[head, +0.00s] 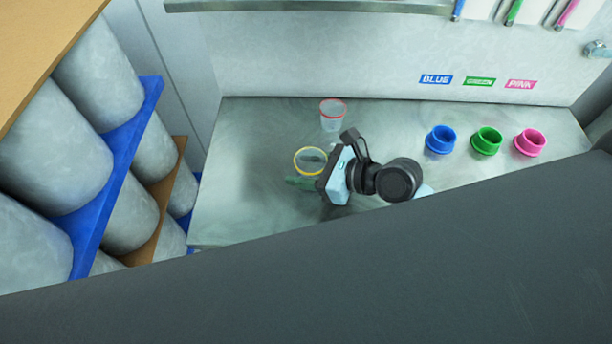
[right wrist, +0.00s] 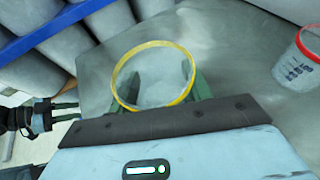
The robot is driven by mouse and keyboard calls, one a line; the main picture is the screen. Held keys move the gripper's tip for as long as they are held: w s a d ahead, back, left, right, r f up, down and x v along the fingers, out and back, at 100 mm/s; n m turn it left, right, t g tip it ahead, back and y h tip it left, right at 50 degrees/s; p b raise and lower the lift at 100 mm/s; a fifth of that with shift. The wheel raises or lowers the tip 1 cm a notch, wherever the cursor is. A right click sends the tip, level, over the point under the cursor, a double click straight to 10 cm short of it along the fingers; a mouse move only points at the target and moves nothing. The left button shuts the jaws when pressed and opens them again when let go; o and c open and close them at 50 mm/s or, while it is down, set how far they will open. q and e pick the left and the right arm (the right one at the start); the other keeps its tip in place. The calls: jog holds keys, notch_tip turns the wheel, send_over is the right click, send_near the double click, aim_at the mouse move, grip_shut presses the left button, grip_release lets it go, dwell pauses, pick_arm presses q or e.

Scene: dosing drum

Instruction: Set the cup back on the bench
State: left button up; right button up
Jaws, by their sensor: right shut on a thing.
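A clear cup with a yellow rim (head: 309,161) is in the grip of my right gripper (head: 303,176) at the left part of the bench (head: 240,200). In the right wrist view the cup (right wrist: 153,90) sits between the two green fingers, its round mouth facing the camera. It looks roughly upright. I cannot tell whether its base touches the bench. My left gripper (right wrist: 66,111) shows small at the left edge of the right wrist view, its fingers apart and empty, away from the cup.
A clear cup with a red rim (head: 332,115) stands behind the held cup. Blue (head: 440,140), green (head: 486,141) and pink (head: 529,143) round holders are at the right. Grey drums (head: 100,75) fill a rack at the left. The bench's left part has bare room.

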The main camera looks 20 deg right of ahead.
jog(key=shift+f+b, duration=0.4)
jog(key=shift+f, duration=1.5)
jog(key=o, duration=1)
jog(key=shift+c, duration=0.2)
jog(key=shift+s+d+r, duration=0.1)
jog(key=shift+d+r, duration=0.05)
jog(key=shift+r, duration=0.05)
jog(key=v, duration=1.1)
jog(key=shift+s+d+r, duration=0.1)
jog(key=shift+s+d, duration=0.15)
jog(key=shift+s, duration=0.05)
